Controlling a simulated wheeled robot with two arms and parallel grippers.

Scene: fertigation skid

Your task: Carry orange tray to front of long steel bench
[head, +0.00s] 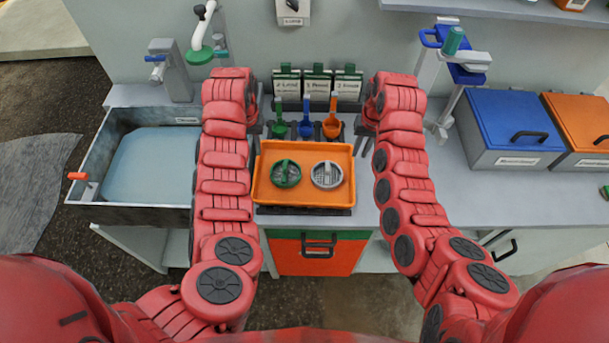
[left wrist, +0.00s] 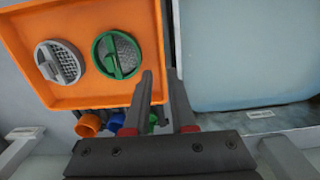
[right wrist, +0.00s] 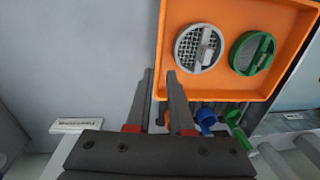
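The orange tray (head: 305,198) sits on a dark slatted base (head: 262,211) on the grey bench top (head: 462,187). A green round strainer (head: 286,173) and a grey one (head: 326,174) lie in it. My left gripper (head: 259,140) is at the tray's left side; in the left wrist view its fingers (left wrist: 160,74) are apart, either side of the line of the tray's edge. My right gripper (head: 366,140) is at the right side; its fingers (right wrist: 160,72) are likewise apart around the edge line in the right wrist view. Whether either touches the tray cannot be told.
Green, blue and orange scoops (head: 306,128) stand right behind the tray, below labelled packs (head: 317,84). A water-filled sink (head: 150,165) lies left. A blue-lidded bin (head: 512,125) and an orange-lidded bin (head: 582,125) stand right. The bench top between tray and bins is clear.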

